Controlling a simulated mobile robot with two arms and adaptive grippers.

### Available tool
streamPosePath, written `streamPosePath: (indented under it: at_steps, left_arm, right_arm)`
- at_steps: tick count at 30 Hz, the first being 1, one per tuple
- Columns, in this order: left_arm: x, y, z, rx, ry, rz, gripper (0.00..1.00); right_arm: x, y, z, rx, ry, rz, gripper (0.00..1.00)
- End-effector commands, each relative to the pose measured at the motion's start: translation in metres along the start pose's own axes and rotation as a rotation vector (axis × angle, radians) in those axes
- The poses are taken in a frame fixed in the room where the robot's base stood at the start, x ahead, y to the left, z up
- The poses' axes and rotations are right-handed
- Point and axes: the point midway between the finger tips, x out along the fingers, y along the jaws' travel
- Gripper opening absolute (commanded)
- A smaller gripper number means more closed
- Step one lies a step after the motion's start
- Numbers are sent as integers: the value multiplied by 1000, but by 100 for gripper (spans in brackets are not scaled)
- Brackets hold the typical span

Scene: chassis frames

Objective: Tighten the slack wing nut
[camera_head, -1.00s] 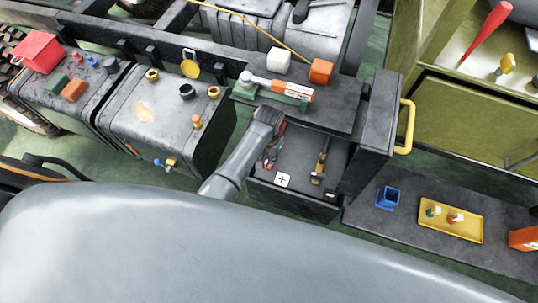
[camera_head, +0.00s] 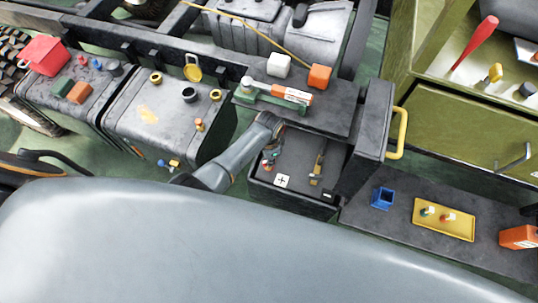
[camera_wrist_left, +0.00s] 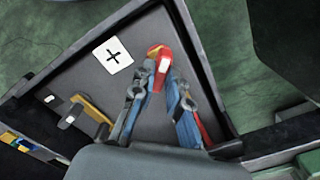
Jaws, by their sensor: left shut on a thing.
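My left gripper (camera_head: 268,158) reaches down into the open dark box (camera_head: 300,205). In the left wrist view its two blue-grey fingers (camera_wrist_left: 157,62) close in on a small red piece (camera_wrist_left: 160,55), partly hidden between them. More red shows beside the right finger. A white card with a black plus (camera_head: 283,181) lies on the box floor; it also shows in the left wrist view (camera_wrist_left: 113,55). A brass-coloured fitting (camera_head: 317,168) stands to the right of my gripper, apart from it. I cannot make out a wing nut's shape clearly. My right gripper is not in view.
The box's upright door with a yellow handle (camera_head: 398,132) is at right.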

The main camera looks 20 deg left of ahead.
Motion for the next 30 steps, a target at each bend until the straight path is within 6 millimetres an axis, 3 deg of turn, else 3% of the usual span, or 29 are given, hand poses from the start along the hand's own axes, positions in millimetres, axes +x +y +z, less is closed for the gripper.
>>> streamPosePath:
  at_steps: [15,30]
  left_arm:
    - [0,0,0,431,-1,-1,0]
    - [0,0,-1,583,2,0,0]
  right_arm:
    - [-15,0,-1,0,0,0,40]
    - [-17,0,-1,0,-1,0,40]
